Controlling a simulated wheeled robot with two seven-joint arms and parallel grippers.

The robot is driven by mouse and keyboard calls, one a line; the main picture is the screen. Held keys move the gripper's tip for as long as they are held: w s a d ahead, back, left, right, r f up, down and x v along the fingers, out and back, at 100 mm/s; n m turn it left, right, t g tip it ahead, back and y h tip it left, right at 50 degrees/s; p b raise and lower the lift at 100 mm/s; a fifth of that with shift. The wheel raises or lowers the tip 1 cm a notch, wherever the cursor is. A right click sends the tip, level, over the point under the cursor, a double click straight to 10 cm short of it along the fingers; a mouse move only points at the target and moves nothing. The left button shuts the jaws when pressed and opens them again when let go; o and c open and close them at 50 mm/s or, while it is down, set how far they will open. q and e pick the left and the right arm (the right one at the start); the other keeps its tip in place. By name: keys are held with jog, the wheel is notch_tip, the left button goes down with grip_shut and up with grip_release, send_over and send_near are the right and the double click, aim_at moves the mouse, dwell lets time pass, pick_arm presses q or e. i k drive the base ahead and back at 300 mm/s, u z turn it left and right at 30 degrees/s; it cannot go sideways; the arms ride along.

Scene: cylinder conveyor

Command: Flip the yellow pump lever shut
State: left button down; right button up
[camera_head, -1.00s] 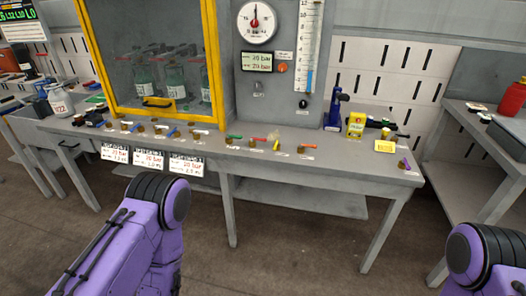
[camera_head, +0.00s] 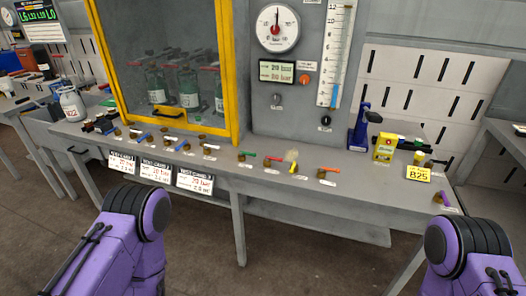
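The yellow pump lever (camera_head: 293,168) is a small handle in the row of valve levers on the grey bench top (camera_head: 350,190), right of centre. It points toward the bench's front edge, while most neighbouring levers lie sideways. A red lever (camera_head: 275,158) is just left of it and an orange lever (camera_head: 331,169) just right. A pale blurred patch shows just behind the yellow lever. Purple and black parts of both my arms show at the bottom left and right corners. Neither gripper is in the picture.
Several other coloured levers line the bench, including a green lever (camera_head: 247,154). A yellow-framed glass cabinet (camera_head: 235,75) stands behind them at left. A blue tool (camera_head: 360,128) and a yellow box (camera_head: 385,148) stand at right. A pressure gauge (camera_head: 278,28) is above.

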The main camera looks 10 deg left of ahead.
aim_at(294, 163)
jog(key=i, duration=0.9)
jog(key=z, duration=0.25)
